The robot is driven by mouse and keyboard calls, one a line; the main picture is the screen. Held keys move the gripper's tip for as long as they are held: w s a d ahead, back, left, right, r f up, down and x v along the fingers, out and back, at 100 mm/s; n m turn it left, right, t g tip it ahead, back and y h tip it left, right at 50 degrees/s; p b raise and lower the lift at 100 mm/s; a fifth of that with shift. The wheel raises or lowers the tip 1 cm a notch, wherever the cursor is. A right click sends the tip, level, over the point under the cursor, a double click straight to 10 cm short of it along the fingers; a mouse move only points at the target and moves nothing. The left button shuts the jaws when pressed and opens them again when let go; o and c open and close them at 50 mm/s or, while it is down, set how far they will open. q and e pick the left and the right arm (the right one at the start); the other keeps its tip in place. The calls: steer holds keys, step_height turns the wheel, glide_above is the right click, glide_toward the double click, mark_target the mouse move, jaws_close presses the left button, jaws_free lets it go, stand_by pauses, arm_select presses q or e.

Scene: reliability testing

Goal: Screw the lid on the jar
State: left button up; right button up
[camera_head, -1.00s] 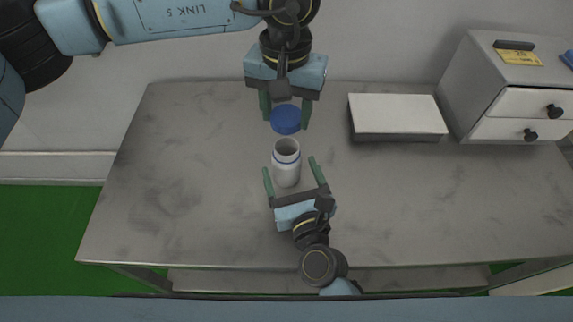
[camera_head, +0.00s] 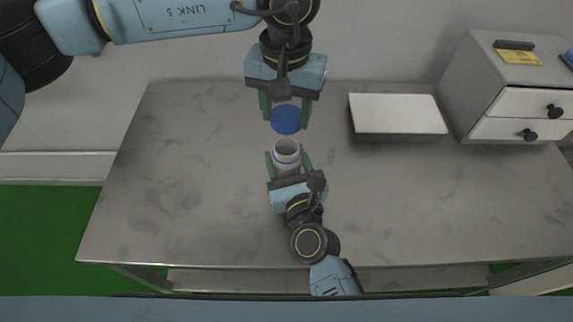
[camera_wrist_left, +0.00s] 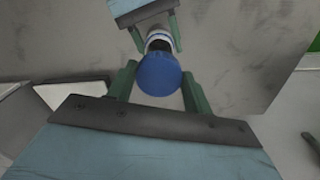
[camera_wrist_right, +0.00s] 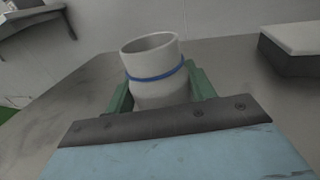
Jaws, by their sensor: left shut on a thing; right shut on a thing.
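My right gripper (camera_head: 287,160) is shut on the jar from the front, one finger on each side. The jar also fills the middle of the right wrist view (camera_wrist_right: 155,75). The round blue lid (camera_head: 286,119) is held by my left gripper (camera_head: 285,110), its fingers on both sides. In the left wrist view the lid (camera_wrist_left: 159,75) covers part of the jar (camera_wrist_left: 158,40). The lid is apart from the jar, beyond its opening in the head view.
The grey table (camera_head: 190,190) is clear on the left and front right. A white box (camera_head: 397,115) lies at the back right. A white drawer cabinet (camera_head: 515,90) with dark knobs stands at the far right, with small items on top.

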steer(key=c, duration=0.5)
arm_select(q)
glide_above(284, 140)
steer(key=s, duration=0.3)
steer(key=shift+w+d+f, duration=0.1)
steer(key=shift+w+f, duration=0.05)
steer(key=shift+f, duration=1.1)
steer(key=shift+w+d+f, duration=0.1)
steer(key=shift+f, duration=1.15)
arm_select(e)
steer(key=shift+o, duration=0.2)
arm_select(q)
steer(key=shift+f, duration=0.9)
steer(key=shift+f, duration=0.6)
arm_select(e)
jaws_close()
arm_select(q)
steer(key=m, duration=0.5)
steer(key=shift+a, duration=0.1)
steer(key=m, duration=0.4)
steer(key=shift+w+m, duration=0.1)
steer(key=shift+m, duration=0.3)
